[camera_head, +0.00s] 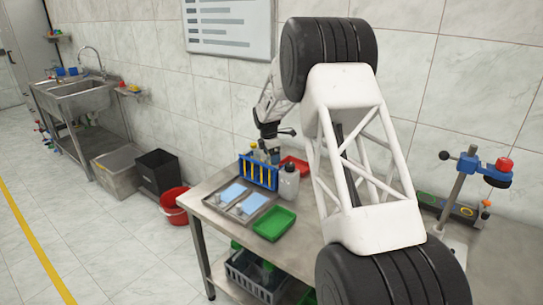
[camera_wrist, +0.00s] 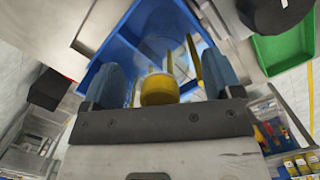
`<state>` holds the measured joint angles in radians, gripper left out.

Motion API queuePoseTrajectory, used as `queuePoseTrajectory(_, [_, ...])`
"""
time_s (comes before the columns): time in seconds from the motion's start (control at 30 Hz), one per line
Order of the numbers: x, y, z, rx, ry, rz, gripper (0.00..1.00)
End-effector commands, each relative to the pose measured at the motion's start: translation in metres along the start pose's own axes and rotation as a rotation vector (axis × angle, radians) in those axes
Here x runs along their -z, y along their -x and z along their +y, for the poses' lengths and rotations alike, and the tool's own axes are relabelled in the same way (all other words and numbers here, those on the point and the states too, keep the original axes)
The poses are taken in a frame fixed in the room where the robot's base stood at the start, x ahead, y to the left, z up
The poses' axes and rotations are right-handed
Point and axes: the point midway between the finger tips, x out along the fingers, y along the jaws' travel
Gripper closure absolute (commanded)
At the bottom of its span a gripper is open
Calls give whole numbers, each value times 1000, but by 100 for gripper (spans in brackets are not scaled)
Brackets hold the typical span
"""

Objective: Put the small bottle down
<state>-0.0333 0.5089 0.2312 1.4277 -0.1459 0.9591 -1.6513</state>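The small bottle (camera_wrist: 158,88) has a yellow cap and what looks like a clear body. In the wrist view it lies between the two blue-grey fingers of my gripper (camera_wrist: 166,82), cap towards the palm. The fingers stand wide apart, and I cannot tell whether they touch its clear body. In the head view my gripper (camera_head: 268,154) points down at the back of the table, just behind the blue rack (camera_head: 258,172). The rack holds several yellow sticks or tubes. The bottle's lower end is hard to make out.
A white bottle (camera_head: 289,182) stands right of the rack. A stand with a red knob (camera_head: 504,164) is at the right.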

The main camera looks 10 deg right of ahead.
Motion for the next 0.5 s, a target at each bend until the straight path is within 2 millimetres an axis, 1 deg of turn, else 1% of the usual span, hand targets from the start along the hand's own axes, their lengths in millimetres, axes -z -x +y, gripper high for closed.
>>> queuePoseTrajectory(0.33, [0, 1, 0, 0, 0, 0, 14])
queuePoseTrajectory(0.5, [0, 9, 0, -1, 0, 0, 14])
